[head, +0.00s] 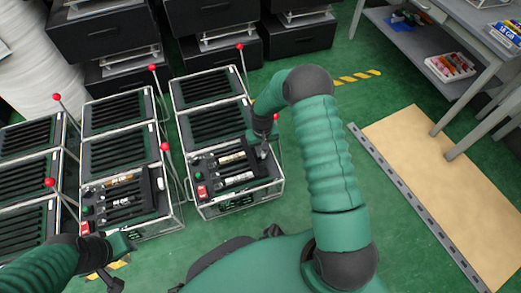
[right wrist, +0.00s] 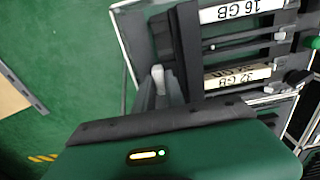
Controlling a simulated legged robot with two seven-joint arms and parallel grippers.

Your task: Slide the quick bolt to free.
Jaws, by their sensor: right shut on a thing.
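The fixture in front of me (head: 236,208) is a clear-framed case with black slots and labelled white modules. My right gripper (head: 263,148) is at its right side. In the right wrist view, a pale rounded knob (right wrist: 158,76), which looks like the quick bolt's handle, stands between the fingers of this gripper (right wrist: 160,98), shut on it. A black upright bar (right wrist: 187,50) is just right of the knob. The bolt's body and its seat are hidden by the fingers and wrist. My left gripper (head: 103,277) is at lower left, away from this fixture; its jaws are unclear.
A similar fixture (head: 130,205) stands to the left. Several levers with red balls (head: 165,146) rise between the cases. Black drawers (head: 212,50) stand behind. A workbench (head: 470,45) is at upper right. Green floor and a tan board (head: 415,165) lie to the right.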

